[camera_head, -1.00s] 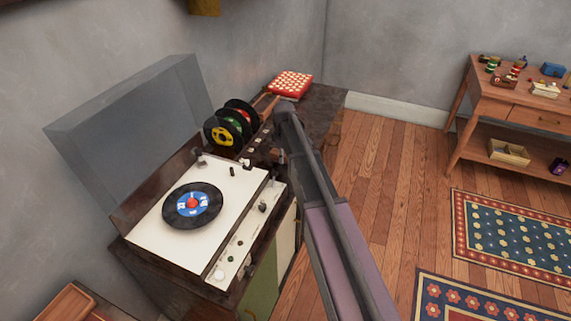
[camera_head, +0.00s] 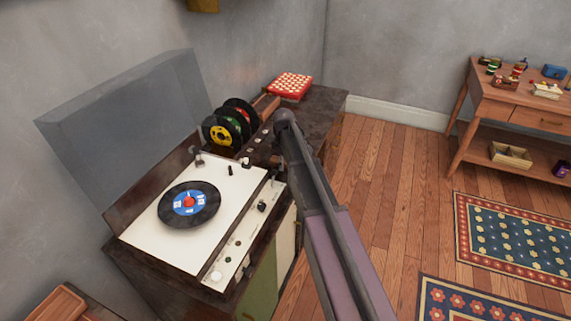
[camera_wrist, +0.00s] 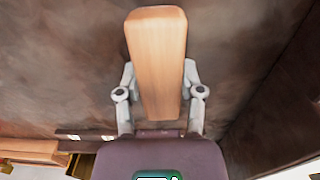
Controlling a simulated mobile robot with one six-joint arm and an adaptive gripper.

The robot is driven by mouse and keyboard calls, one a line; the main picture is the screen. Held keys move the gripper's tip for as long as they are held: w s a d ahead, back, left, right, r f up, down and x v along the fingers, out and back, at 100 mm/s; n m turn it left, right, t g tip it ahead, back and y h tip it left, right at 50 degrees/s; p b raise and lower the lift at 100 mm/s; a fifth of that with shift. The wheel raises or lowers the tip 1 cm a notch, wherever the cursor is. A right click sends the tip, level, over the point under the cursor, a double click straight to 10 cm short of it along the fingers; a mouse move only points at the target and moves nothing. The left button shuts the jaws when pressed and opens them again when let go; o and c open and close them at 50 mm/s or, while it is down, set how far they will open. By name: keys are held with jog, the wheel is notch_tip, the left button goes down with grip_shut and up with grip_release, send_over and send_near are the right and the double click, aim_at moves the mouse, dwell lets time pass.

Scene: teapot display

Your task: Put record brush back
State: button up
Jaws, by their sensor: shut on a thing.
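The record brush (camera_wrist: 157,60) is a light wooden block in the wrist view. My gripper (camera_wrist: 158,92) is shut on it, one finger on each side. The brush stands out beyond the fingertips against a mottled dark brown surface, and I cannot tell whether it touches that surface. In the head view my arm crosses the right side of the record player cabinet, and the brush cannot be made out there.
The record player (camera_head: 195,240) has a blue-labelled record (camera_head: 188,204) on it and its lid (camera_head: 120,125) raised. Several records (camera_head: 230,125) stand upright behind it. A red-and-white box (camera_head: 290,85) lies on the cabinet's far end.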

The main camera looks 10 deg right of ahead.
jog(key=shift+f, duration=0.15)
jog(key=o, duration=1)
jog(key=shift+r, duration=0.25)
notch_tip(320, 180, up, 12)
jog(key=p, duration=1.2)
jog(key=shift+s+f, duration=0.1)
jog(key=s+m, duration=0.3)
jog(key=s, duration=0.6)
jog(key=s+m, duration=0.4)
jog(key=s, duration=0.5)
jog(key=s+m, duration=0.4)
jog(key=s, duration=0.5)
jog(key=shift+d, duration=0.35)
